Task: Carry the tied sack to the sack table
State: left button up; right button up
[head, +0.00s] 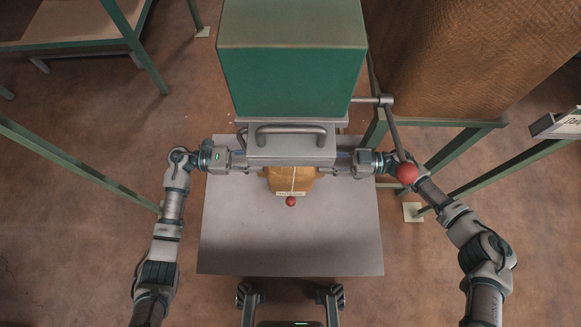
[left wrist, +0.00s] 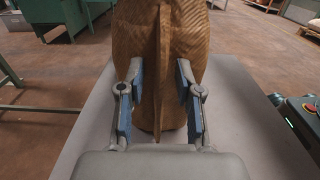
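A tan sack (head: 291,181) stands on a grey surface (head: 290,245) under the metal outlet of the green hopper, which hides its top. In the left wrist view the brown sack (left wrist: 182,45) has a raised vertical ridge facing me. My left gripper (head: 252,169) is at the sack's left side; in its wrist view its blue-padded fingers (left wrist: 159,90) are spread on either side of the ridge, not closed together. My right gripper (head: 329,171) is at the sack's right side; the outlet partly hides its fingers, so their opening cannot be told. Which table is the sack table is unclear.
The green hopper (head: 290,80) and its handled metal outlet (head: 290,151) are directly above the sack. A lever with a red knob (head: 407,173) crosses near my right forearm. A tan-topped green table (head: 75,22) is at upper left. The grey surface's front is clear.

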pick_arm(q)
jog(key=shift+d, duration=0.1)
grip_shut()
pick_arm(e)
jog(key=shift+d, duration=0.15)
grip_shut()
